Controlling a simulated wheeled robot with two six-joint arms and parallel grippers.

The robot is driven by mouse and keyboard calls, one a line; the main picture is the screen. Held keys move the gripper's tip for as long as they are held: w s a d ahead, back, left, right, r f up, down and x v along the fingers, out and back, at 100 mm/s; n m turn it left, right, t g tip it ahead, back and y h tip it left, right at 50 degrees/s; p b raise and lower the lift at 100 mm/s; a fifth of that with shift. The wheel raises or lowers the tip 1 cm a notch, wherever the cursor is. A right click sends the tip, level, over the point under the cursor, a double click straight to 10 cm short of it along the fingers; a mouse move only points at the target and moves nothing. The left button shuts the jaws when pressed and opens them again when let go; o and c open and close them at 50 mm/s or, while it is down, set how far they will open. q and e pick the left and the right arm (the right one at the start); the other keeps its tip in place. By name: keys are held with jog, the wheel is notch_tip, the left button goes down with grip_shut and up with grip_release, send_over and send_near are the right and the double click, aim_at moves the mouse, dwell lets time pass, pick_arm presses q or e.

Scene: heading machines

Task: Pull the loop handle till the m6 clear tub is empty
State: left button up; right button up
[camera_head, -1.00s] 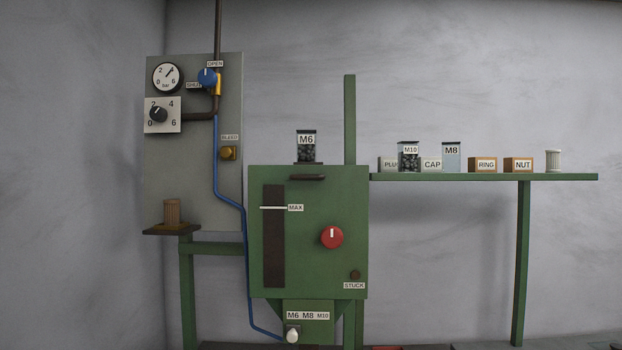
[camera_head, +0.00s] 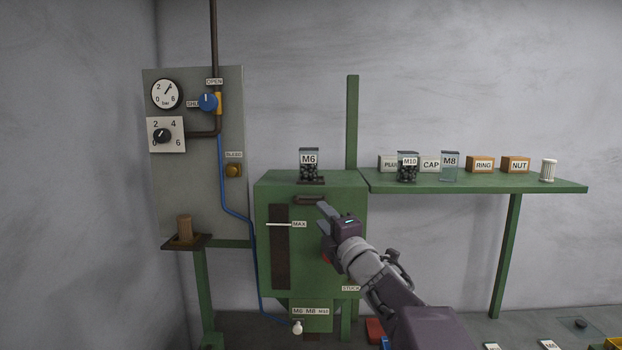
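The M6 clear tub (camera_head: 309,170) stands on top of the green machine (camera_head: 350,190), with dark pieces in its lower part and its label on the upper front. The dark loop handle (camera_head: 309,199) is on the upper front of the machine, just below the tub. My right gripper (camera_head: 321,213) is in front of the machine, its tip close to the handle's right end. I cannot tell whether it touches the handle or how far its fingers are apart. My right arm hides most of the red knob (camera_head: 325,258). My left gripper is not in view.
A green shelf (camera_head: 470,184) to the right holds the M10 tub (camera_head: 408,168), the M8 tub (camera_head: 449,167) and several labelled boxes. A grey panel (camera_head: 195,200) with a gauge and valves stands at the left. A slot with a MAX mark (camera_head: 280,255) is on the machine's front.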

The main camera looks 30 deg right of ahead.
aim_at(311, 204)
jog(key=p+x, duration=0.5)
jog(key=x, duration=0.4)
jog(key=shift+w+d+f, duration=0.1)
jog(key=shift+d+f, duration=0.1)
jog(key=shift+w, duration=0.2)
jog(key=shift+a, duration=0.1)
jog(key=shift+s, duration=0.1)
jog(key=shift+c, duration=1.2)
grip_shut()
